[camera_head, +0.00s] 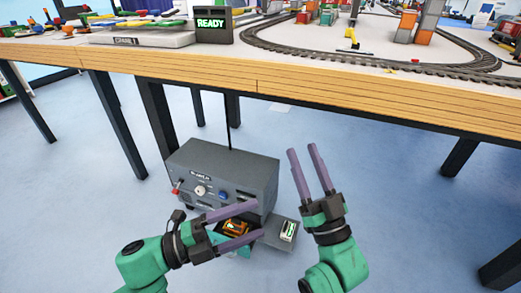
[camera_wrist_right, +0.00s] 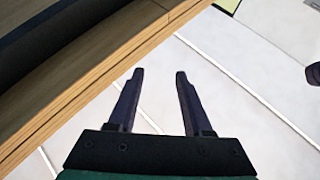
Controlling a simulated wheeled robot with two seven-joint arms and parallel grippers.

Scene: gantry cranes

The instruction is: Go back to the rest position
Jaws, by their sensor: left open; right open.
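My left gripper (camera_head: 252,220) is open in the head view, with its purple fingers pointing right. Nothing is between its fingers. They pass in front of the lower part of a grey box. My right gripper (camera_head: 302,148) is open and empty, its fingers pointing up toward the table's front edge, to the right of the box. In the right wrist view (camera_wrist_right: 159,72) its two fingers are apart with bare floor between them. A dark piece at the right edge of that view is cut off and hard to identify.
A wooden-edged table (camera_head: 300,95) spans the top, carrying a rail track (camera_head: 370,65), a crane base (camera_head: 140,38) and a sign (camera_head: 211,24) reading READY. The grey box (camera_head: 215,172) has knobs and an antenna. A white-green piece (camera_head: 288,231) lies beside it.

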